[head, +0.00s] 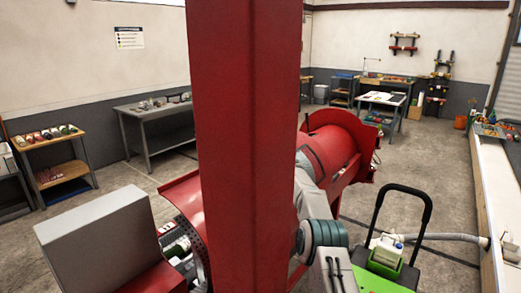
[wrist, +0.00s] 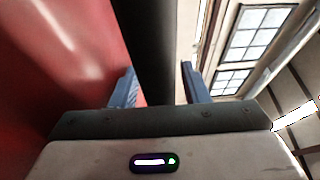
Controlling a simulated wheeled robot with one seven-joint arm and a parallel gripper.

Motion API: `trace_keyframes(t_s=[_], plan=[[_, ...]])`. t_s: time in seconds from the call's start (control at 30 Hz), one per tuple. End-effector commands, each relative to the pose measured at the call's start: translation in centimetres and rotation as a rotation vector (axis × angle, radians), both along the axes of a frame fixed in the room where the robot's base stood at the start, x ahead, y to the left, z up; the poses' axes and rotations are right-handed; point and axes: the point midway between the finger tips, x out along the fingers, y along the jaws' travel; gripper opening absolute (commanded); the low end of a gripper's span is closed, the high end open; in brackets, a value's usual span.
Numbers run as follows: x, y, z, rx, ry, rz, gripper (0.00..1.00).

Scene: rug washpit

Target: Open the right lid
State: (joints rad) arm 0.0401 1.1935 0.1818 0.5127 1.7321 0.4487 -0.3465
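A red machine with a long round body lies across the head view. Its right part has a curved red cover (head: 328,150), seemingly the right lid; I cannot tell if it is fully down. At its left part a curved red panel (head: 183,197) stands beside a perforated drum (head: 197,240). In the wrist view a smooth red surface (wrist: 60,60) fills the left side. My gripper (wrist: 160,88) has its blue fingers apart, one on each side of a dark bar (wrist: 150,45), with narrow gaps showing. The gripper is not visible in the head view.
A broad red upright (head: 243,140) blocks the middle of the head view. A grey box (head: 95,235) is at lower left. A green-based cart with a black handle (head: 398,195) stands right of the machine. Workbenches line the walls. Floor is clear at the left middle.

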Motion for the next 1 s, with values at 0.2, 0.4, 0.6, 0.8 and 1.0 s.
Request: trace_keyframes(t_s=[0.2, 0.4, 0.6, 0.8, 1.0], plan=[[-0.1, -0.1, -0.1, 0.0, 0.0, 0.0, 0.41], [-0.7, -0.7, -0.4, 0.002, 0.0, -0.004, 0.41], [-2.1, -1.3, -0.6, 0.001, 0.0, -0.003, 0.41], [-3.9, -2.2, -0.6, 0.0, -0.001, -0.002, 0.41], [-6.2, -3.3, -0.6, -0.001, -0.002, -0.002, 0.41]])
